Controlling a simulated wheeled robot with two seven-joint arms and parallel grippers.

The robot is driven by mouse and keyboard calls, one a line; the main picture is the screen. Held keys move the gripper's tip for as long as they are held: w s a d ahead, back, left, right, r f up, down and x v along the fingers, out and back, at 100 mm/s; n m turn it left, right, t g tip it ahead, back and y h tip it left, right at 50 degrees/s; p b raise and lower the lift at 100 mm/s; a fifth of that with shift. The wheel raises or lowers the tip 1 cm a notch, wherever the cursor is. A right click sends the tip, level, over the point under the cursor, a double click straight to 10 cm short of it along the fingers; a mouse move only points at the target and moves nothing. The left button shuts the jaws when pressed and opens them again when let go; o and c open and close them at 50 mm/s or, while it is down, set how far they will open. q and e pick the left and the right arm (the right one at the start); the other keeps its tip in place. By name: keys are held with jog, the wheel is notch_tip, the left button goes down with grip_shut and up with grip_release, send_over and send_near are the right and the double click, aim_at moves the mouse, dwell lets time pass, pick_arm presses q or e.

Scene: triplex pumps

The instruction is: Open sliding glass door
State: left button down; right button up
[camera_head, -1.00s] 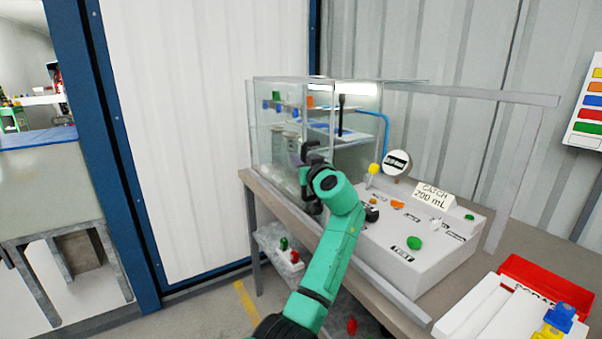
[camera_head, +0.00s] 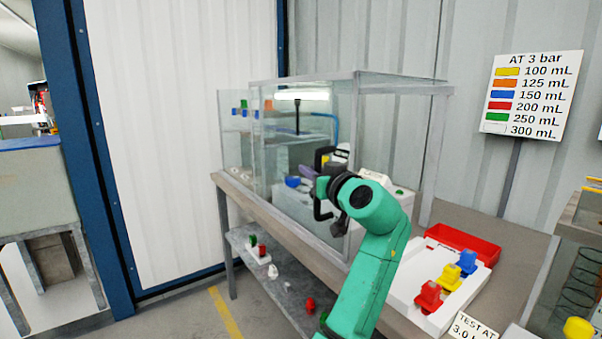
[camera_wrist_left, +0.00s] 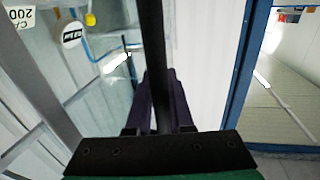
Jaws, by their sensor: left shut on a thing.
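The sliding glass door (camera_head: 300,128) is a clear panel on the front of the glass cabinet on the bench. Its black upright handle (camera_head: 320,212) stands near the right part of the panel. My left gripper (camera_head: 309,172), on the green arm, is at the handle. In the left wrist view the dark purple fingers (camera_wrist_left: 163,98) close around the black handle bar (camera_wrist_left: 152,35) from both sides. The cabinet's left part shows blue, green and orange items inside. My arm hides part of the handle and the white console behind it. My right gripper is not in view.
A white tray (camera_head: 400,292) with red, yellow and blue pieces and a red bin (camera_head: 462,243) sit on the bench to the right of my arm. A volume chart (camera_head: 530,97) stands behind. Blue door frame is at left. A lower shelf (camera_head: 283,290) holds small items.

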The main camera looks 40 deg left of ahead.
pick_arm(q)
jog(key=shift+s+d, duration=0.2)
jog(key=shift+d, duration=0.4)
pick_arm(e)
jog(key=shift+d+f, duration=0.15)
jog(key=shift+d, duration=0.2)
pick_arm(q)
jog(key=c, duration=0.8)
grip_release()
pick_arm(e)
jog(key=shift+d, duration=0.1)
pick_arm(q)
jog(key=b+v, duration=0.2)
jog(key=v, duration=1.2)
jog(key=shift+s+d, duration=0.15)
jog(key=shift+d, duration=0.1)
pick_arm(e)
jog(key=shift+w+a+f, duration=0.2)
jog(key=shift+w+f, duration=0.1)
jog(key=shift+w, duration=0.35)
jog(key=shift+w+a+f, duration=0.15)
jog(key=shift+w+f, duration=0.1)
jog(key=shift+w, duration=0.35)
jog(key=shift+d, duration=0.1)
